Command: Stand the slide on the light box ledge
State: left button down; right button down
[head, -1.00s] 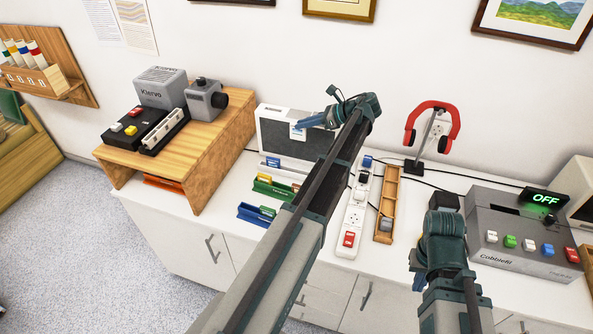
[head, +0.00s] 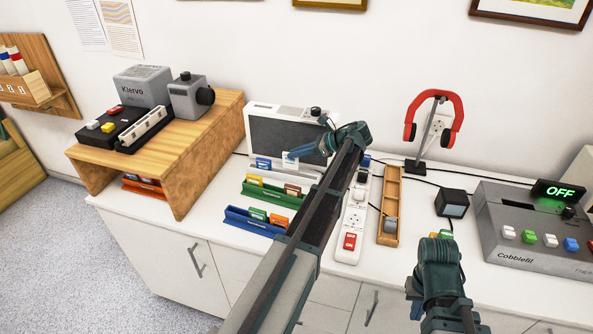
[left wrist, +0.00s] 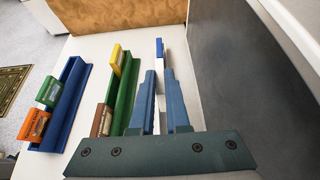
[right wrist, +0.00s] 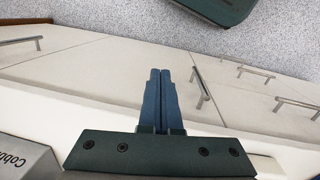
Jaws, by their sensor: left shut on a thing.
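The light box (head: 262,128) stands against the wall, with a dark panel and a pale ledge (head: 310,172) along its foot. A blue slide (head: 263,163) stands at the ledge's left end. My left gripper (head: 287,157) is shut on a thin white-edged slide (left wrist: 157,122), low in front of the panel and right of the blue slide. Its fingers (left wrist: 160,75) show a narrow gap in the left wrist view. The fingers hide most of the held slide, and I cannot tell whether it touches the ledge. My right gripper (right wrist: 160,72) is shut and empty, over the counter's front.
A green rack (head: 270,194) and a blue rack (head: 252,222) with slides lie in front of the light box. A white power strip (head: 351,222), wooden tray (head: 388,205), headphone stand (head: 431,130) and grey machine (head: 530,235) stand to the right. A wooden riser (head: 185,165) is left.

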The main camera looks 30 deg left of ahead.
aim_at(297, 169)
pick_arm(q)
jog(key=shift+f+b, duration=2.2)
jog(key=shift+f, duration=0.2)
jog(key=c, duration=0.9)
grip_release()
jog(key=shift+r, duration=0.1)
jog(key=shift+d+r, duration=0.1)
jog(key=shift+r, duration=0.2)
jog(key=shift+p+v, duration=2.9)
jog(key=shift+v, duration=3)
